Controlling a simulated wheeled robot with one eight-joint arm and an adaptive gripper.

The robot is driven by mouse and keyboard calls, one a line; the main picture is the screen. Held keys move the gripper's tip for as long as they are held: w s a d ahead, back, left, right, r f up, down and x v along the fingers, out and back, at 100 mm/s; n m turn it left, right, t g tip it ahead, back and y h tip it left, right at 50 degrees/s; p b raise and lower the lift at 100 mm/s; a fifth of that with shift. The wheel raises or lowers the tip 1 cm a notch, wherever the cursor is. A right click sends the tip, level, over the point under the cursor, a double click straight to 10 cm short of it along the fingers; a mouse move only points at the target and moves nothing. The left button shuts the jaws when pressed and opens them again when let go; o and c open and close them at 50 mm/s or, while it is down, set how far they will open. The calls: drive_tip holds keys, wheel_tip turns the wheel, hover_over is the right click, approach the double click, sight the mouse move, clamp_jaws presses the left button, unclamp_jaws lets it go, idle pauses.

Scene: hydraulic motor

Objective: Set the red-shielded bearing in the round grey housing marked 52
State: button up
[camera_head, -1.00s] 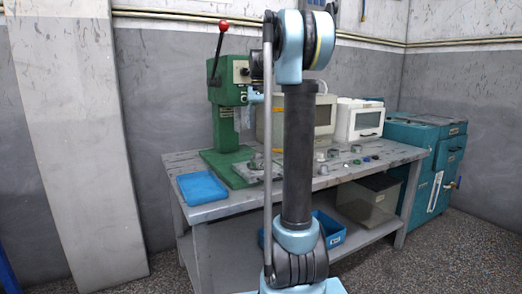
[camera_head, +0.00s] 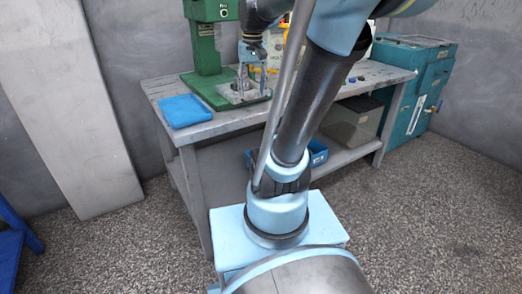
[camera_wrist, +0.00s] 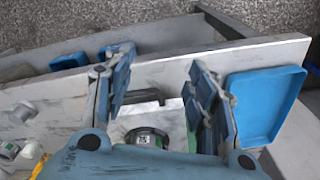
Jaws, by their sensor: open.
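My gripper (camera_head: 252,72) is open above the press base in the head view. In the wrist view its two fingers stand wide apart with nothing held between the tips (camera_wrist: 161,80). A round grey part with a small green label (camera_wrist: 147,138) shows between and below the fingers, partly cut off by my gripper's body. Its label is too small to read, so I cannot tell whether it is the housing marked 52. I cannot make out the red-shielded bearing in either current view.
The green press (camera_head: 207,40) stands on the grey workbench (camera_head: 215,127), with a blue tray (camera_head: 185,110) to its left. In the wrist view the tray (camera_wrist: 262,108) is at right and round grey parts (camera_wrist: 24,111) at left. A blue bin (camera_head: 318,153) is on the lower shelf.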

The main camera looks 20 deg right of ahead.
drive_tip(key=s+f+n+t, duration=0.1)
drive_tip(key=s+f, duration=1.3)
drive_tip(key=f, duration=0.3)
drive_tip(key=shift+w, duration=0.1)
